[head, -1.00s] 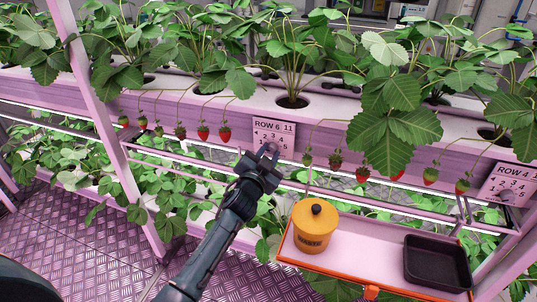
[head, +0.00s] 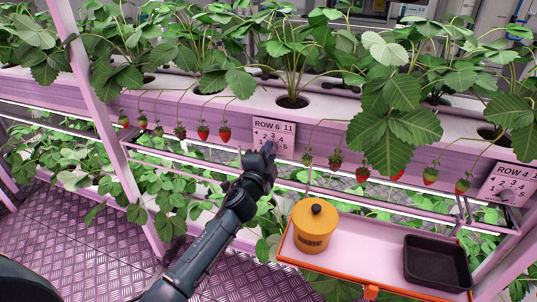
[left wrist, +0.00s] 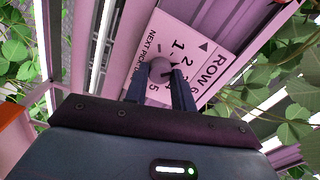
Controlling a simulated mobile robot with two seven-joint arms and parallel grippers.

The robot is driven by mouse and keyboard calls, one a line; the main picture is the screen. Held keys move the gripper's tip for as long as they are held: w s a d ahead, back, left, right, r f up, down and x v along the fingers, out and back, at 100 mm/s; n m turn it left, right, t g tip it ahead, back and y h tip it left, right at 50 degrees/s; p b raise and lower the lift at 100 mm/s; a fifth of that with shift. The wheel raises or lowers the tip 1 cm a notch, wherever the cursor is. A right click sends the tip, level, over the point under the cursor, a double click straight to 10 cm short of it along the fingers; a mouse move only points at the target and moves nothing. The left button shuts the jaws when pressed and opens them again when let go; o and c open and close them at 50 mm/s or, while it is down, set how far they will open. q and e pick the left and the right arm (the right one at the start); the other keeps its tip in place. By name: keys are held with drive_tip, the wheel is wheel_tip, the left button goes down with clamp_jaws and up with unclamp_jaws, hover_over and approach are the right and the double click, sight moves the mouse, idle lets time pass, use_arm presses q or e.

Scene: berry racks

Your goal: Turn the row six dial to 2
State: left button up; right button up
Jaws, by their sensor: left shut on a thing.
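The row six sign (head: 274,128) is a white card on the pink gutter front, with the numbers 1 to 5. Its round dial (left wrist: 160,69) shows in the left wrist view with the numbers around it. A small dark mark on the dial faces right in that view, near the numbers 2 to 4; I cannot tell exactly which. My left gripper (head: 268,149) is at the sign, covering its lower part in the head view. Its fingers (left wrist: 160,88) are shut on the dial, one on each side. My right gripper is not in view.
Red and green strawberries (head: 224,132) hang either side of the sign. A row four sign (head: 512,184) is at the right. An orange-edged tray (head: 345,278) below holds a yellow lidded pot (head: 312,238) and a black box (head: 437,263). A pink post (head: 110,125) stands at left.

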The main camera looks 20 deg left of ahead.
use_arm(q)
drive_tip(key=shift+m, duration=0.4)
drive_tip(key=o, duration=1)
drive_tip(key=s, duration=1.3)
drive_tip(key=shift+s+a, duration=0.1)
drive_tip(key=shift+a, duration=0.1)
